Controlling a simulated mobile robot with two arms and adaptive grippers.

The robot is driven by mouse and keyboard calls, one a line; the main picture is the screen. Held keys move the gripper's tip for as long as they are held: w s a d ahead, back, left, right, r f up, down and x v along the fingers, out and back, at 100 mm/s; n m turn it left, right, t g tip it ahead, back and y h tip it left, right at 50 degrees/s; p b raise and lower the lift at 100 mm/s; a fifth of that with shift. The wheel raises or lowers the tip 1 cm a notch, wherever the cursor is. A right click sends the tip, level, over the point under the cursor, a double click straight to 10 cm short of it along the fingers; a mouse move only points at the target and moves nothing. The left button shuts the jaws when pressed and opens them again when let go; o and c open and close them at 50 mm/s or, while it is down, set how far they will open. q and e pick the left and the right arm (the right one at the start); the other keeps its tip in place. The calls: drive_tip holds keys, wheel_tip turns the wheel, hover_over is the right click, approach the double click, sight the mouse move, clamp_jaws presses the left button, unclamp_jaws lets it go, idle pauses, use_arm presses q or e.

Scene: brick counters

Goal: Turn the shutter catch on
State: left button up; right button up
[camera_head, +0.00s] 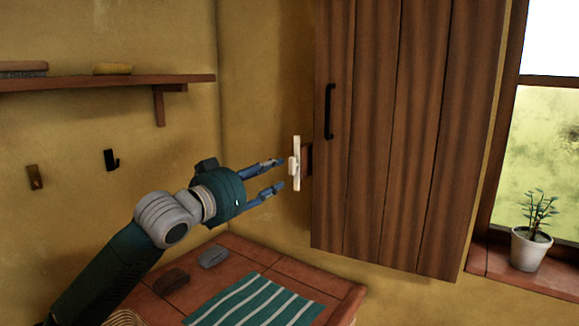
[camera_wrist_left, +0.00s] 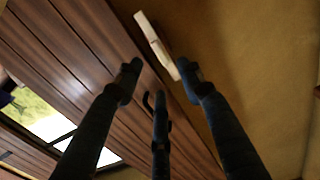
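The shutter catch (camera_head: 297,165) is a white bar standing upright on the wall, just left of the wooden shutter (camera_head: 400,130). The shutter has a black handle (camera_head: 329,110) and hangs beside the window. My left gripper (camera_head: 282,174) is open, its blue fingers pointing right at the catch with a small gap that I cannot judge exactly. In the left wrist view the catch (camera_wrist_left: 157,46) lies beyond the spread fingers (camera_wrist_left: 160,80), nearest the right fingertip. Nothing is between the fingers. My right gripper is not in view.
A tiled counter (camera_head: 262,257) with a green striped cloth (camera_head: 255,302) and two small blocks lies below my left arm. A wooden shelf (camera_head: 120,80) and two wall hooks are at left. A potted plant (camera_head: 530,247) stands on the window sill at right.

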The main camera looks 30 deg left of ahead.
sight(292, 165)
use_arm(q)
drive_tip(key=w, duration=0.2)
drive_tip(key=w+p, duration=0.1)
drive_tip(key=w, duration=0.2)
drive_tip(key=w+d+p, duration=0.1)
drive_tip(key=w, duration=0.1)
drive_tip(key=shift+w, duration=0.25)
drive_tip(key=shift+w+d, duration=0.2)
drive_tip(key=shift+w, duration=0.2)
clamp_jaws()
